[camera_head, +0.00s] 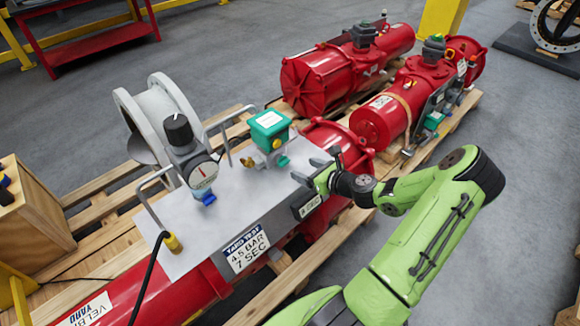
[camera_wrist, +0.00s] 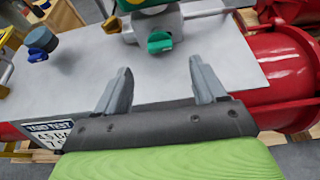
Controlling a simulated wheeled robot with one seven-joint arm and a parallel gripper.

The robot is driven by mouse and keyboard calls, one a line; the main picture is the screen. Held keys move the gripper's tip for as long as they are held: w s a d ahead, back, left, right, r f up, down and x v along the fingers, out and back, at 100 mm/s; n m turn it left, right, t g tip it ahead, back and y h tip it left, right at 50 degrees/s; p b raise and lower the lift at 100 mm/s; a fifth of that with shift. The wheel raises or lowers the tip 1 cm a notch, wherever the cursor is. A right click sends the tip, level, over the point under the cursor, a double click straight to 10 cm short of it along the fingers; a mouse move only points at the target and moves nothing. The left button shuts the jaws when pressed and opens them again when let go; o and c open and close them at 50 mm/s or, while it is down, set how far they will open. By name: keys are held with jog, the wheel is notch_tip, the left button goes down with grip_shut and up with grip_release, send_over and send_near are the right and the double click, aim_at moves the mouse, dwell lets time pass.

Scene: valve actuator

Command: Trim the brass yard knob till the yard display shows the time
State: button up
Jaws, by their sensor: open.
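A small brass knob (camera_head: 248,161) sticks out at the left of a green-topped valve unit (camera_head: 269,124) on the grey plate. It also shows in the wrist view (camera_wrist: 112,25), beyond my fingers, near the top edge. A small display box (camera_head: 308,206) sits on the plate's front face, below my gripper; its reading is too small to make out. A sign (camera_head: 247,249) reads "YARD TEST 4.5 BAR 7 SEC". My gripper (camera_head: 310,172) is open and empty over the plate's right front edge. It is apart from the brass knob, on the near side (camera_wrist: 160,75).
A teal handle (camera_head: 283,161) sits beside the brass knob. A gauge (camera_head: 202,171) with a black knob, a blue handle (camera_head: 209,199) and upright grey handles stand on the plate (camera_head: 232,218). Red actuators (camera_head: 335,80) lie on pallets behind. The plate's front middle is clear.

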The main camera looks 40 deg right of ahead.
aim_at(286, 162)
jog(key=b+x, duration=0.1)
jog(key=x, duration=0.6)
jog(key=shift+w+f+b, duration=0.15)
jog(key=shift+w+b, duration=0.15)
jog(key=shift+b, duration=0.05)
jog(key=c, duration=1.1)
jog(key=shift+o, duration=0.2)
